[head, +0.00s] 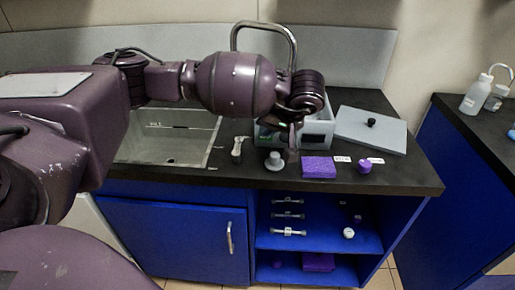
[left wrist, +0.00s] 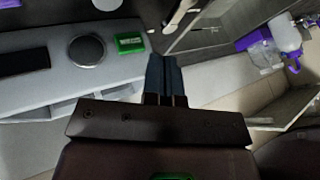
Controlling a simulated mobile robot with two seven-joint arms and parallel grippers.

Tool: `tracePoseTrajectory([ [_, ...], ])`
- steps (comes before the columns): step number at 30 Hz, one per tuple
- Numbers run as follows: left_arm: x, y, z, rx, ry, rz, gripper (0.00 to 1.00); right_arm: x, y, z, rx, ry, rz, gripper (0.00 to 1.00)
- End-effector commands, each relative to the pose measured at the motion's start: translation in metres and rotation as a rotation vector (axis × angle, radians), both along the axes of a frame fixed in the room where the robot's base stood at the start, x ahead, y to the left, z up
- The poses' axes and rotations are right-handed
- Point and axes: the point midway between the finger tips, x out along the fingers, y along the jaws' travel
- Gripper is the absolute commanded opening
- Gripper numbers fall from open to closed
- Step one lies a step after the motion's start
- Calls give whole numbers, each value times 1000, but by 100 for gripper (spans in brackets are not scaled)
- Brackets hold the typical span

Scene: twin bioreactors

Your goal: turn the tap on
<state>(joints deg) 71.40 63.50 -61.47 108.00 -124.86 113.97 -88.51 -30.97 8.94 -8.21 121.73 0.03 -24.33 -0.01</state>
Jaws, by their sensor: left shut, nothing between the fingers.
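The tap's curved metal spout (head: 263,25) arches up behind my left arm in the head view; its base is hidden by the arm. A small pale upright fitting (head: 237,147) stands at the sink's right front corner; I cannot tell whether it is the tap's handle. The sink (head: 168,143) lies below the arm. My left gripper (head: 292,141) points down over the counter right of the sink, its tips hard to make out. In the left wrist view my left gripper (left wrist: 166,75) is shut and empty. My right gripper is not in view.
Near the gripper are a grey round-topped piece (head: 274,161), a purple block (head: 318,167), a purple knob-like piece (head: 365,166), an open grey box (head: 318,130) and its flat lid (head: 372,136). Below are open blue shelves (head: 318,241). Bottles (head: 477,95) stand on the right counter.

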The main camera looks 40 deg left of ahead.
Motion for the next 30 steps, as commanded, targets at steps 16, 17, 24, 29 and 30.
tracePoseTrajectory([
  [16, 3, 40, -56, 8, 9, 19, 0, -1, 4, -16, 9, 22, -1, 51],
  [17, 3, 43, -59, 9, 10, 20, 0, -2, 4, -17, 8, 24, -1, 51],
  [24, 5, 58, -77, 9, 7, 16, 0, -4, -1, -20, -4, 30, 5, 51],
  [29, 6, 61, -80, 7, 4, 15, 0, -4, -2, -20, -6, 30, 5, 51],
  [30, 6, 61, -80, 7, 4, 15, 0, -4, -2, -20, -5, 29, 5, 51],
])
